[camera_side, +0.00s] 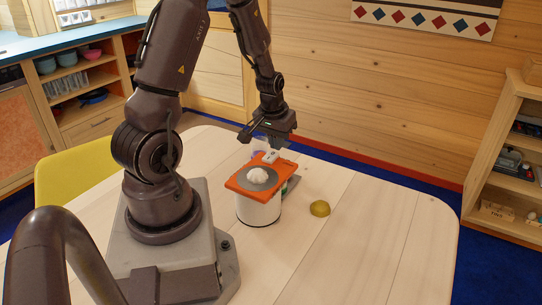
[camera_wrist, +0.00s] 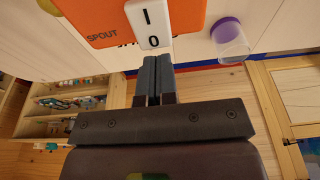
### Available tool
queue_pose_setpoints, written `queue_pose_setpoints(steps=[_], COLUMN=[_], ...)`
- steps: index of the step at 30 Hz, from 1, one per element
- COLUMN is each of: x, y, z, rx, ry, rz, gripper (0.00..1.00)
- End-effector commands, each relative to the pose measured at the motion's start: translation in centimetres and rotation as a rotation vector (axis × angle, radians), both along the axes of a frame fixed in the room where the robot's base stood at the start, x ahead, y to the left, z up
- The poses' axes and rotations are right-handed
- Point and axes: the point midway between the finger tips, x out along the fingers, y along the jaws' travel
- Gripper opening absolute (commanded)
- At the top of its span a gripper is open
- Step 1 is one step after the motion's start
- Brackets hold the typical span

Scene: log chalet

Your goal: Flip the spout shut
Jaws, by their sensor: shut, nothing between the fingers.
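An orange panel (camera_side: 240,182) lies on top of a white cylinder (camera_side: 259,212) on the table. The panel bears the word SPOUT and a white rocker switch (camera_wrist: 149,24) marked I and 0 in the wrist view. The rocker also shows at the panel's far edge in the side view (camera_side: 270,157). My gripper (camera_wrist: 153,62) is shut and empty, its fingertips at the rocker's 0 end. I cannot tell whether they touch it. In the side view my gripper (camera_side: 274,146) is just above the rocker. Which way the rocker is tipped is unclear.
A white lump (camera_side: 258,176) sits on a grey disc on the panel. The table's right side is clear.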

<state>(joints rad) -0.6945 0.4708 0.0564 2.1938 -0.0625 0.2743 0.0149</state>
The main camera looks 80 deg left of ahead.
Motion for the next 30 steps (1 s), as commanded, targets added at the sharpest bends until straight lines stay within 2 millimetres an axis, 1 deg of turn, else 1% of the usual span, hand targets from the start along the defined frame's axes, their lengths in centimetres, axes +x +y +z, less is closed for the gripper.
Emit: queue_pose_setpoints(steps=[3, 9, 20, 30], x=[-0.1, -0.1, -0.1, -0.1], y=[-0.1, -0.1, -0.1, -0.1], z=[-0.4, -0.3, 1.1, 1.1], rx=[-0.005, -0.004, -0.002, -0.003], ry=[0.005, 0.004, 0.002, 0.003], rz=[0.0, 0.0, -0.001, -0.001], gripper=[0.0, 0.0, 0.0, 0.0])
